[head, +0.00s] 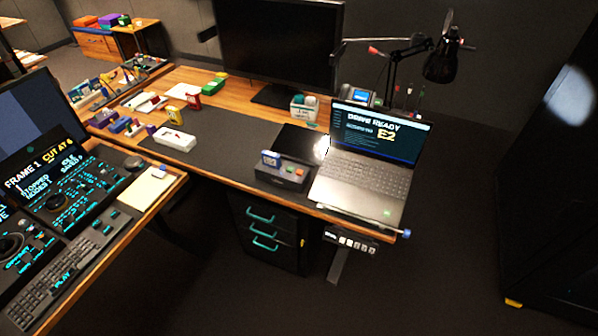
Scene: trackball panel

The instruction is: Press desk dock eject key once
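A small dark dock box (290,183) sits on the desk just left of the laptop. A blue-and-white cartridge (270,159) stands at its back left. Two small keys show on its top, a green one (290,168) and a red-orange one (300,172). Their labels are too small to read, so I cannot tell which is the eject key. The open laptop (375,145) shows "DRIVE READY" and "E2". My gripper is not in view.
The desk has a dark mat (225,150), a white box (174,140), a large monitor (278,45) and a black lamp (443,62). A trackball panel desk (150,205) stands at left. Drawers (268,235) are below. Floor in front is clear.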

